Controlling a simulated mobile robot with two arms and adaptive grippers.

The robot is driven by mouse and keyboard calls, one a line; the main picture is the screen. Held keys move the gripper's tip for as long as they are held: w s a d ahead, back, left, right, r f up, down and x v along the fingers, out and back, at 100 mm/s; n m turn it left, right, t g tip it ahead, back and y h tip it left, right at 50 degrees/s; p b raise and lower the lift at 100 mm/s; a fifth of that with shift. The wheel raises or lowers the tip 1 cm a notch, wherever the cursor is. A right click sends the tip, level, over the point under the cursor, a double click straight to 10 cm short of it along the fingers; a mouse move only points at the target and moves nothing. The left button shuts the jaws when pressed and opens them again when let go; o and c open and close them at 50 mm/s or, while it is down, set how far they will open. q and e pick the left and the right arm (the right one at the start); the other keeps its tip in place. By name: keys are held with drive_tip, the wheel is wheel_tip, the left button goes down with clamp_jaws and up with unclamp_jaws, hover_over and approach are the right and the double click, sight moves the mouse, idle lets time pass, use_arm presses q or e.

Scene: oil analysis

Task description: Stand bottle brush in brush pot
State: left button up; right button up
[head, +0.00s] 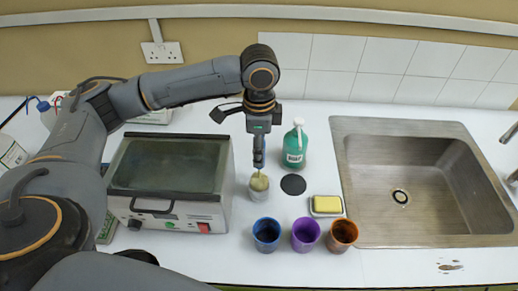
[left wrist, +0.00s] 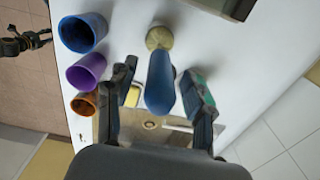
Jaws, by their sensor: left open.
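The bottle brush has a tan-green bristle head (head: 259,182) low down, in or at the mouth of a pale pot (head: 258,194). The brush is upright or nearly so. In the left wrist view its blue handle (left wrist: 160,82) points at the camera, with the tan head (left wrist: 159,38) beyond it. My left gripper (head: 259,160) is above the brush, pointing down. The left wrist view shows its fingers (left wrist: 160,95) open, one on each side of the handle, with gaps. The pot is not distinct there. A dark jointed part (left wrist: 20,43) at the left edge looks like my right gripper, too small to read.
A grey bath with a glass lid (head: 170,165) stands left of the pot. A green bottle (head: 295,148), a black disc (head: 293,185) and a yellow sponge (head: 326,204) are to its right. Blue (head: 266,235), purple (head: 305,234) and orange (head: 342,235) cups stand in front. A sink (head: 375,230) is at right.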

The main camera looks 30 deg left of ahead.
use_arm(q)
wheel_tip(320, 180, up, 11)
drive_tip(key=shift+r, duration=0.1)
idle(1.1)
